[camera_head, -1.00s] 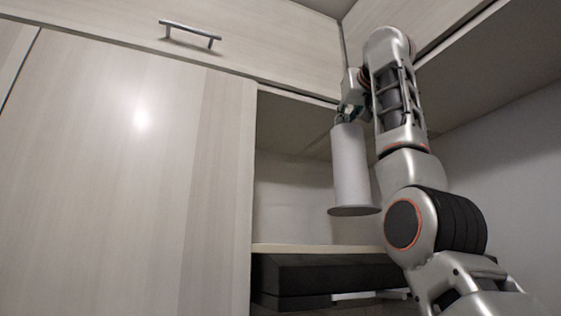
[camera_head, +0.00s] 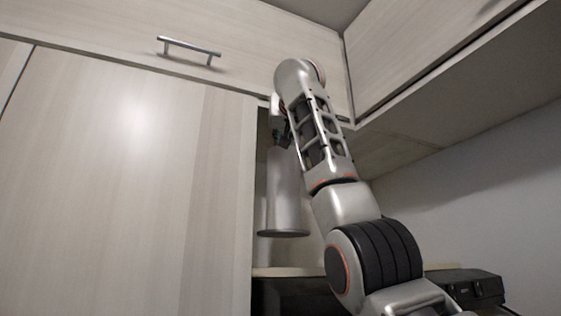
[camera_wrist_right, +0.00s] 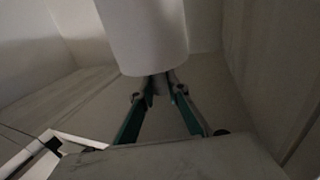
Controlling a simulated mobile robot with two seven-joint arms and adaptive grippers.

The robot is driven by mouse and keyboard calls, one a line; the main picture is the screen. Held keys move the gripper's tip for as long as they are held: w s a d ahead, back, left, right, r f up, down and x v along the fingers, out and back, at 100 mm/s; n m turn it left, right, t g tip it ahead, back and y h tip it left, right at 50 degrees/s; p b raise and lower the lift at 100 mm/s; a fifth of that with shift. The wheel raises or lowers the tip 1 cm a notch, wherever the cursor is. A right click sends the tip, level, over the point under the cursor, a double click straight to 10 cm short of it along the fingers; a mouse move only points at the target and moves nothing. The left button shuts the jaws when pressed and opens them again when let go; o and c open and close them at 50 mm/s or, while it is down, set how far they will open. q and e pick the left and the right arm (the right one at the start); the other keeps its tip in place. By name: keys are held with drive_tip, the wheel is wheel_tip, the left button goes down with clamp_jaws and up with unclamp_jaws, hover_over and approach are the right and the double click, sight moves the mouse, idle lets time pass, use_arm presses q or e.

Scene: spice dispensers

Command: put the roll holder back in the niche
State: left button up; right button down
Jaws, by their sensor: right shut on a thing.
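The roll holder (camera_head: 287,190) is a pale cylinder with a round grey base, hanging roughly upright with its base above the niche's shelf (camera_head: 290,271). My right gripper (camera_head: 278,140) is shut on its top end; my arm partly covers the gripper and the roll's right side. In the right wrist view, the gripper's green fingers (camera_wrist_right: 160,86) close at the end of the white roll (camera_wrist_right: 147,38). The niche is the open recess behind the roll, right of the tall door. My left gripper is not in view.
A tall wooden door panel (camera_head: 130,170) stands close to the left of the roll. Upper cabinets (camera_head: 150,50) with a bar handle (camera_head: 188,49) run above. A black case (camera_head: 470,288) lies at lower right. My arm hides much of the niche.

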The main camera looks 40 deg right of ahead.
drive_tip(key=shift+w+a+f, duration=0.15)
drive_tip(key=shift+w+a, duration=0.05)
drive_tip(key=shift+s+d+f, duration=0.1)
drive_tip(key=shift+f, duration=2.8)
drive_tip(key=shift+w+f, duration=0.2)
drive_tip(key=shift+f, duration=0.2)
drive_tip(key=shift+a, duration=0.2)
drive_tip(key=shift+f, duration=0.2)
